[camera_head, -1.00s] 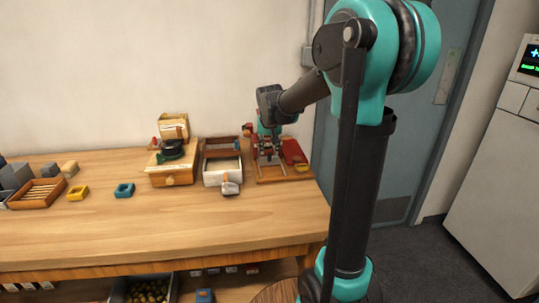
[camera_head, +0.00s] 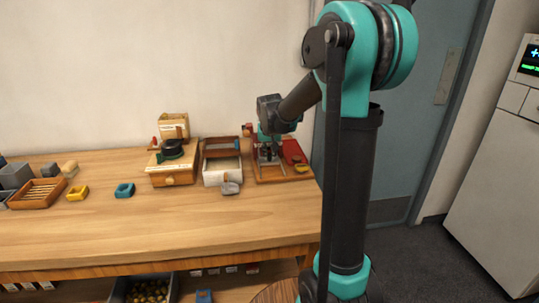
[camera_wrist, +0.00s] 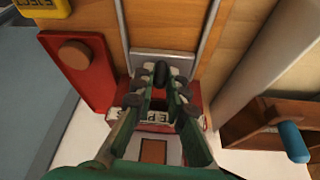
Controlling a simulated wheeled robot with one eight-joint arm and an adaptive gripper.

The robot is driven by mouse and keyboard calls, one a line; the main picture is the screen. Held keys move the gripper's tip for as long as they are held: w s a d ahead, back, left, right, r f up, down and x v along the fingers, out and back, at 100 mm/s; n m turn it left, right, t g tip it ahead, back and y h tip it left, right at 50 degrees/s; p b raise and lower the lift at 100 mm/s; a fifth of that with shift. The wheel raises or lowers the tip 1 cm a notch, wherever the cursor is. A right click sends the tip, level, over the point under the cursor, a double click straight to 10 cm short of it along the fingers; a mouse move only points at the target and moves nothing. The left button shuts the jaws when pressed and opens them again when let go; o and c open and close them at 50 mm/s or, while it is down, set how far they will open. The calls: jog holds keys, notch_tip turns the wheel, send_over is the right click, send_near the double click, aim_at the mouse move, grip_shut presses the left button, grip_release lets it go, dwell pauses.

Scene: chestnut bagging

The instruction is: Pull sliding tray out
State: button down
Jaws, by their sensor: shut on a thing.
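A wooden device (camera_head: 262,179) with a red part stands at the right end of the bench. My gripper (camera_head: 268,158) reaches down over it. In the wrist view, a grey plate (camera_wrist: 150,62), which looks like the sliding tray, lies between two metal rails. A dark upright knob (camera_wrist: 161,68) stands at the plate. My gripper (camera_wrist: 161,92) points at the plate, its green fingers close together around the knob. The fingers hide the lower part of the knob and some of the plate.
A white-fronted box (camera_head: 222,175) and a small wooden drawer unit (camera_head: 172,169) stand left of the device. The bench front (camera_head: 150,225) is clear.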

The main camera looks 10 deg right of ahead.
jog(key=s, duration=1)
jog(key=shift+s, duration=0.2)
jog(key=shift+f, duration=0.1)
jog(key=c, duration=1.5)
grip_release()
jog(key=shift+s, duration=0.1)
jog(key=shift+c, duration=0.2)
jog(key=v, duration=1.2)
